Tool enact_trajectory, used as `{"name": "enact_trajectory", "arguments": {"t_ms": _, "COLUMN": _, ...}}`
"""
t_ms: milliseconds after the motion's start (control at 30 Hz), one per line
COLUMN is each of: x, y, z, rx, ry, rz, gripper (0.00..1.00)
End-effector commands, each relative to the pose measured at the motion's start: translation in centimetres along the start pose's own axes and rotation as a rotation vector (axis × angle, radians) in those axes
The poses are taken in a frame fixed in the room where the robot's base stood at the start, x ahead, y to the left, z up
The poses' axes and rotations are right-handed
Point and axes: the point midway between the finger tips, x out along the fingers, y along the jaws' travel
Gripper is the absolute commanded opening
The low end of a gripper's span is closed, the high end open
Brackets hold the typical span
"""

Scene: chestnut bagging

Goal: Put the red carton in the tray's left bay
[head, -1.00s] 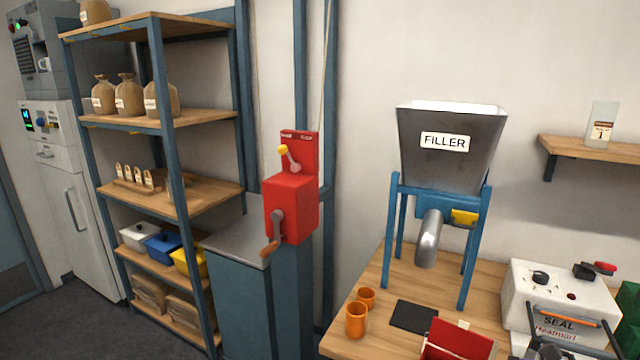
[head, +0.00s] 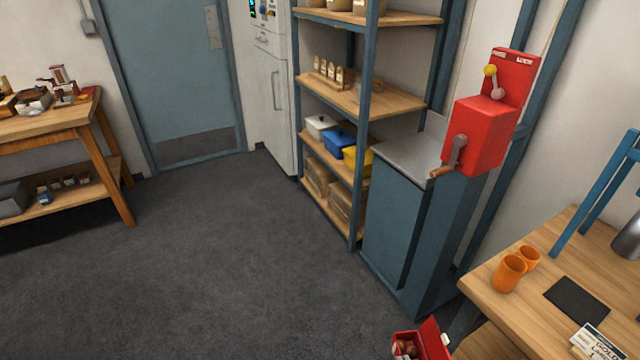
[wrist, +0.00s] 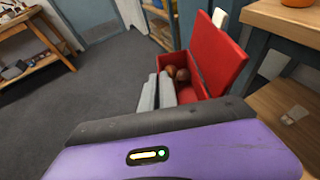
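The red carton (head: 407,346) shows at the bottom edge of the head view, away from the bench top and above the floor. In the wrist view the carton (wrist: 217,50) has its lid up and brown chestnuts inside. My gripper (wrist: 159,88) has its two grey fingers close together at the carton's left side, shut on its wall. I cannot make out the tray with its left bay for certain; small boxes and containers (head: 35,101) stand on the wooden table at the far left, too small to tell apart.
The wooden table (head: 50,125) stands at the left, with a lower shelf. Open dark floor (head: 220,270) lies between it and the shelf rack (head: 367,150). A blue cabinet (head: 400,220) with a red crank box (head: 480,135) and the bench (head: 500,300) with orange cups (head: 508,273) are at the right.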

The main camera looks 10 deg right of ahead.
Motion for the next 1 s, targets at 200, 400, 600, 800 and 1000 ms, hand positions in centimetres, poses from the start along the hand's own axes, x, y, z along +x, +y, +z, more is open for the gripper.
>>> {"name": "enact_trajectory", "arguments": {"t_ms": 200, "x": 0.7, "y": 1.0, "z": -0.5, "rx": 0.007, "ry": 0.005, "rz": -0.015, "gripper": 0.00}}
{"name": "enact_trajectory", "arguments": {"t_ms": 400, "x": 0.7, "y": 1.0, "z": -0.4, "rx": 0.008, "ry": 0.003, "rz": -0.014, "gripper": 0.00}}
{"name": "enact_trajectory", "arguments": {"t_ms": 600, "x": 1.6, "y": 1.1, "z": -2.3, "rx": 0.003, "ry": 0.000, "rz": -0.009, "gripper": 0.00}}
{"name": "enact_trajectory", "arguments": {"t_ms": 800, "x": 2.2, "y": 1.1, "z": -3.9, "rx": 0.003, "ry": -0.001, "rz": -0.009, "gripper": 0.00}}
{"name": "enact_trajectory", "arguments": {"t_ms": 1000, "x": 2.4, "y": 1.1, "z": -4.3, "rx": 0.003, "ry": 0.000, "rz": -0.009, "gripper": 0.00}}
